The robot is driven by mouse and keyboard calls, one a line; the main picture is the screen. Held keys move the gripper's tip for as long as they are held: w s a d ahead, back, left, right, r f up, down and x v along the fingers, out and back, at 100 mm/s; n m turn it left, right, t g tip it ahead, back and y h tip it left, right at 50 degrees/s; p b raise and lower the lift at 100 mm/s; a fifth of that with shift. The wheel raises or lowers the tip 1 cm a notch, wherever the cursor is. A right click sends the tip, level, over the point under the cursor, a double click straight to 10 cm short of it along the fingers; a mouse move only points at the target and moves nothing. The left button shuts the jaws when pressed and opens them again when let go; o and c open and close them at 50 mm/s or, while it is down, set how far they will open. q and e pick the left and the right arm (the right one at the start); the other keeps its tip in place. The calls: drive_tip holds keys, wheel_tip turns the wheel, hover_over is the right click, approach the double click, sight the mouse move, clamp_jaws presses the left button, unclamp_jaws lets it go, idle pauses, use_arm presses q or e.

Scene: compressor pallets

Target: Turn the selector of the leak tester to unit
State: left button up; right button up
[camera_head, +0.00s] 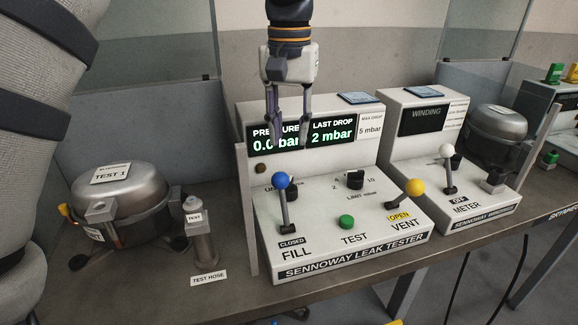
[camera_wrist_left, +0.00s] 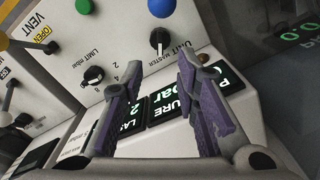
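The leak tester (camera_head: 340,240) is a white box with a sloped panel and a lit display. Its selector (camera_wrist_left: 160,40), a black knob with a white mark, sits by the UNIT MASTER label in the left wrist view. In the head view it is mostly hidden behind the blue ball of the FILL lever (camera_head: 282,181). I cannot tell surely which label the mark points at. My left gripper (camera_head: 288,143) points down in front of the display, fingers apart and empty. Its fingers (camera_wrist_left: 160,85) also show in the wrist view, apart from the selector. My right gripper is not in view.
Near the selector are the LIMIT knob (camera_head: 355,180), the green TEST button (camera_head: 346,221) and the yellow VENT lever (camera_head: 414,187). A compressor (camera_head: 120,196) and test hose (camera_head: 200,235) stand left on the bench. The winding meter (camera_head: 447,190) stands right.

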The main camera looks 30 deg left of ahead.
sight(290, 189)
use_arm(q)
wheel_tip(290, 189, down, 10)
drive_tip(key=shift+r, duration=0.1)
drive_tip(key=shift+c, duration=0.3)
clamp_jaws()
